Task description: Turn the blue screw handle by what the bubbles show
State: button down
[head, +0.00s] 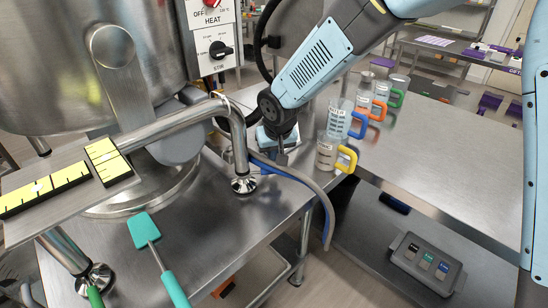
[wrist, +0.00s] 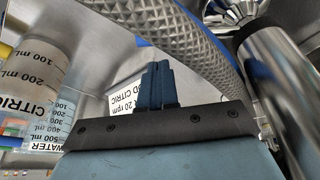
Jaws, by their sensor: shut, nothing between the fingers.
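My gripper (head: 282,158) is shut and empty, pointing down over the steel table to the right of the machine's bent leg. Its closed blue fingers (wrist: 160,84) show in the wrist view in front of a grey braided hose. I cannot clearly make out the blue screw handle; a blue strip (head: 290,171) runs beside the hose near the gripper, and I cannot tell whether any of it is the handle. Two yellow level vials with black marks lie at left: a long one (head: 68,179) and a short one (head: 111,168). Each has a small pale spot near its middle, probably the bubble.
The machine's leg stands on a round foot (head: 243,185). A grey hose (head: 318,195) hangs over the table edge. Measuring jugs, one with a yellow handle (head: 347,160), stand right of my gripper. A teal spatula (head: 145,230) lies in front.

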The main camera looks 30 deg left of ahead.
jog(key=shift+w+a+r, duration=0.2)
jog(key=shift+w+a, duration=0.55)
jog(key=shift+w, duration=0.25)
jog(key=s+v, duration=0.1)
jog(key=v, duration=0.9)
jog(key=w+d+n+t+y, duration=0.2)
jog(key=d+n, duration=0.3)
jog(key=s+d+f+n+g+y, duration=0.2)
jog(key=s+d+n, duration=0.1)
jog(key=s+n, duration=0.2)
jog(key=s+d+f+n+g+y, duration=0.1)
jog(key=s+d+f+n, duration=0.25)
jog(key=s+n, duration=0.2)
jog(key=shift+m, duration=0.25)
jog(key=shift+x, duration=4.5)
jog(key=shift+w+a+r, duration=0.25)
jog(key=shift+w+a, duration=0.35)
jog(key=shift+w, duration=0.2)
jog(key=shift+w+a+r, duration=0.25)
jog(key=shift+w+a, duration=0.35)
jog(key=shift+w, duration=0.2)
jog(key=shift+a, duration=0.1)
